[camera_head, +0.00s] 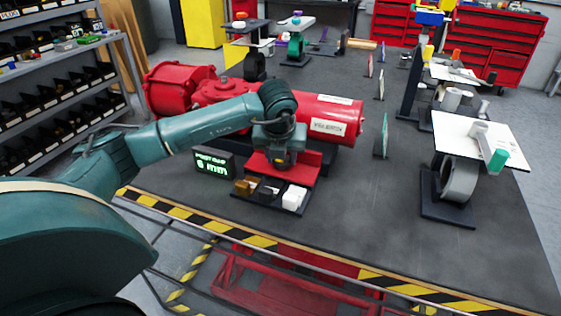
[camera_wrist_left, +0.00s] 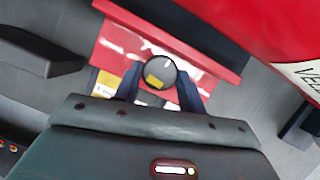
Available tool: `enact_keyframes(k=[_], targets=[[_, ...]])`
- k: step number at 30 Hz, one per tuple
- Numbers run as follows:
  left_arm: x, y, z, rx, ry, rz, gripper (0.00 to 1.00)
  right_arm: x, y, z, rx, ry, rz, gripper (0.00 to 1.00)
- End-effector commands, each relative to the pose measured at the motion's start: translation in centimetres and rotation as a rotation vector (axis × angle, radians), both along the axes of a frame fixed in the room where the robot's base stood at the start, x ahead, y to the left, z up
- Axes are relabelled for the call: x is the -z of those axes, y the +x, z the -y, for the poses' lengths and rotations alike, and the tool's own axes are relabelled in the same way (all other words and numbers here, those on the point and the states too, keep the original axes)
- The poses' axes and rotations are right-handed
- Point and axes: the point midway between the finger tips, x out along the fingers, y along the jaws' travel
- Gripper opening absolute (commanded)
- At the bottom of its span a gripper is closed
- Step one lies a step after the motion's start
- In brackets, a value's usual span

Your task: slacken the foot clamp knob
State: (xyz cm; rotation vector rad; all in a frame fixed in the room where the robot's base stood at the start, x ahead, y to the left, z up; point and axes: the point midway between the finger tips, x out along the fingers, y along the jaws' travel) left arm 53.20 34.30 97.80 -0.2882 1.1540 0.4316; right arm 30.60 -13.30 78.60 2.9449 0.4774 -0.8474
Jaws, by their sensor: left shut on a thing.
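The foot clamp knob (camera_wrist_left: 160,73) is a round grey knob with a yellow patch and a white mark, seen in the left wrist view. It sits over the red foot plate (camera_wrist_left: 115,45), which also shows in the head view (camera_head: 305,166). My left gripper (camera_wrist_left: 160,90) is shut on the knob, with one dark finger on each side of it. In the head view my left gripper (camera_head: 278,158) points down at the red foot and hides the knob. The red actuator (camera_head: 325,120) lies just behind. My right gripper does not show.
A display (camera_head: 212,165) reading "6 mm" stands left of the foot. A black tray (camera_head: 265,195) with small blocks lies in front. A grey ring on a stand (camera_head: 460,180) and a white panel (camera_head: 460,135) stand at right. The bench between is clear.

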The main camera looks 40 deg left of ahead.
Motion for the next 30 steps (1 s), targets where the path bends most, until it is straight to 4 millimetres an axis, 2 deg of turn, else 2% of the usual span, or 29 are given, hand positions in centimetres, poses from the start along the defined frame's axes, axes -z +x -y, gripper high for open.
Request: enact_keyframes(k=[10,11,18,26,30], targets=[[-0.1,0.0,0.0,-0.027,0.001,0.002,0.17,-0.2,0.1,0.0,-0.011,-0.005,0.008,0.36],[-0.1,0.0,0.0,-0.027,0.001,0.002,0.42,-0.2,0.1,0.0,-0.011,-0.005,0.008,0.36],[-0.1,0.0,0.0,-0.026,0.000,0.001,0.62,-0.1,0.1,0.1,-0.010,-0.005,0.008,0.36],[-0.2,0.0,0.0,-0.025,0.000,0.001,0.62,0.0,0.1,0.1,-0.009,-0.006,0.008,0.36],[-1.3,-0.4,0.2,-0.024,0.000,0.003,0.62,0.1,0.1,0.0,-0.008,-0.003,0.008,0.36]])
